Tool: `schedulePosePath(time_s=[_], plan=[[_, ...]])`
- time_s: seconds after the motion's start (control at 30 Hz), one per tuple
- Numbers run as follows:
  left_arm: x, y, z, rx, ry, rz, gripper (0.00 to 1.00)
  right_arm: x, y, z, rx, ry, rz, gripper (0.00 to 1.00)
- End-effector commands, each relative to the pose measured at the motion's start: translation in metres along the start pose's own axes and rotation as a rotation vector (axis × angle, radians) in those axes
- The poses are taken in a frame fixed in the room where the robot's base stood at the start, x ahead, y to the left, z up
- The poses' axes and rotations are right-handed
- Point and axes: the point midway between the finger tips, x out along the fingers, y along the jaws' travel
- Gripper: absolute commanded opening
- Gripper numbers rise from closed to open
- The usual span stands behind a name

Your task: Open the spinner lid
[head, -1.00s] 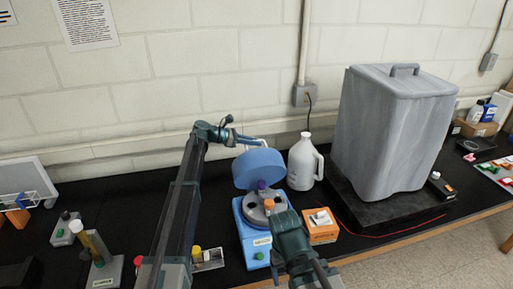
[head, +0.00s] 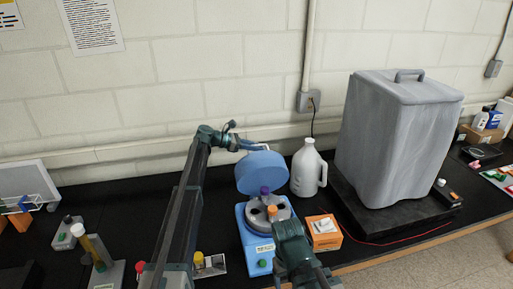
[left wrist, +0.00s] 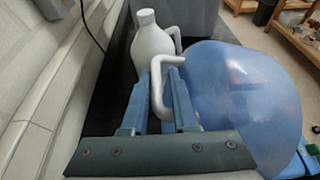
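The spinner (head: 258,243) is a blue machine with a grey rotor inside, in the middle of the bench. Its round blue lid (head: 261,174) stands raised at the back, tilted up over the rotor; it also fills the right of the left wrist view (left wrist: 245,100). A white bent handle (left wrist: 157,95) sits at the lid. My left gripper (left wrist: 158,85) has its fingers on both sides of this handle and appears shut on it. In the head view the left gripper (head: 252,145) is behind the lid's top. My right gripper (head: 278,222) is over the spinner's front; its fingers are hidden.
A purple cap (head: 265,190) and an orange cap (head: 272,211) show at the rotor. A white jug (head: 307,170) stands close to the right of the lid. An orange box (head: 325,236) is beside the spinner. A large grey container (head: 397,140) stands farther right. The wall is close behind.

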Motion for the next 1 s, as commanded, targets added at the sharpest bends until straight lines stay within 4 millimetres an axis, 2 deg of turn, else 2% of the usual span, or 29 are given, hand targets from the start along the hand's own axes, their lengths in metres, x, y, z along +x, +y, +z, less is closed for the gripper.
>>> schedulePosePath(time_s=[0.17, 0.27, 0.7, 0.83, 1.0], plan=[[-0.004, 0.001, 0.001, -0.001, -0.002, 0.002, 0.27, -0.002, 0.000, 0.000, 0.000, 0.000, 0.000, 0.73], [-0.015, 0.001, 0.003, -0.001, -0.002, 0.003, 0.27, -0.007, 0.001, 0.001, 0.001, 0.000, 0.000, 0.73], [-0.106, 0.001, 0.003, -0.001, -0.001, 0.003, 0.27, -0.041, 0.004, 0.003, 0.003, -0.001, -0.001, 0.73], [-0.124, 0.001, 0.002, -0.001, 0.000, 0.002, 0.27, -0.046, 0.004, 0.003, 0.003, -0.001, -0.001, 0.73], [-0.136, 0.000, 0.000, -0.001, 0.000, 0.000, 0.27, -0.050, 0.005, 0.003, 0.002, -0.001, -0.001, 0.73]])
